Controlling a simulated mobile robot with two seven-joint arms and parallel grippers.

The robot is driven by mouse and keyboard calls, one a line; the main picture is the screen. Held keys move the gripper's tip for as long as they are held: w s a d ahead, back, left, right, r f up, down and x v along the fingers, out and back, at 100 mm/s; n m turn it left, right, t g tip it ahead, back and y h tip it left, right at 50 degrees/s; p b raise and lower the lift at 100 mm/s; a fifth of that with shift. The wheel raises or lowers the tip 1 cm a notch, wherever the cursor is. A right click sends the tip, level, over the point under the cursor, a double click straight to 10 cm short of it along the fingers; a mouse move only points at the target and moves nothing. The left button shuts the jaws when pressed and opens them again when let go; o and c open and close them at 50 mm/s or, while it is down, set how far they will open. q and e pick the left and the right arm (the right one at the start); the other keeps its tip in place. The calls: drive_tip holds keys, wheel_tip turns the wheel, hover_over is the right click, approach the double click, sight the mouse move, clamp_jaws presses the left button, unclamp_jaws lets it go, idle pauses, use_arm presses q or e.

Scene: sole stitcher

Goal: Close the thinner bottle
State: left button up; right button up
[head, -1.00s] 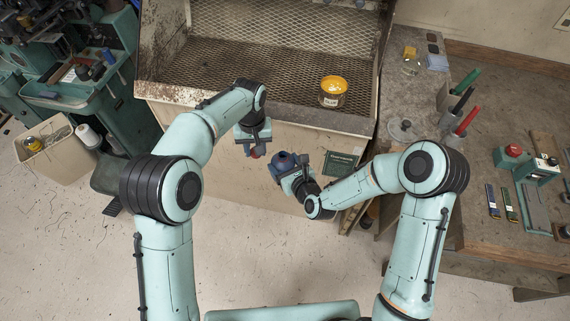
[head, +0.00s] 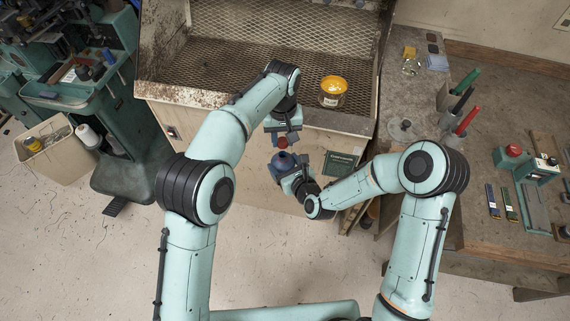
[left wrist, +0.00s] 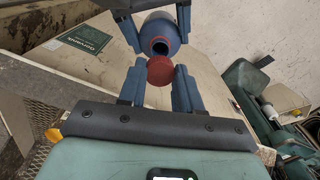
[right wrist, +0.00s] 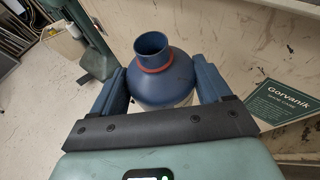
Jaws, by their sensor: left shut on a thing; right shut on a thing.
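A blue bottle (right wrist: 168,75) with an open neck and a red ring around the neck's base is held upright between the fingers of my right gripper (right wrist: 165,90). In the head view the bottle (head: 283,160) is in front of the booth. My left gripper (left wrist: 160,85) is shut on a red cap (left wrist: 160,71), which also shows in the head view (head: 283,143). The cap is close to the bottle's open mouth (left wrist: 160,46); the head view shows it just beyond the bottle. The cap is apart from the neck as far as I can see.
A jar with a yellow lid (head: 333,86) stands on the mesh floor of the booth (head: 230,70). A green sign (head: 341,165) is on the booth's front. The workbench (head: 480,200) at right holds pens and tools. A bin (head: 50,150) stands at left.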

use_arm(q)
drive_tip(key=shift+f, duration=1.4)
drive_tip(key=shift+s, duration=0.1)
drive_tip(key=shift+f, duration=0.9)
drive_tip(key=shift+f, duration=0.5)
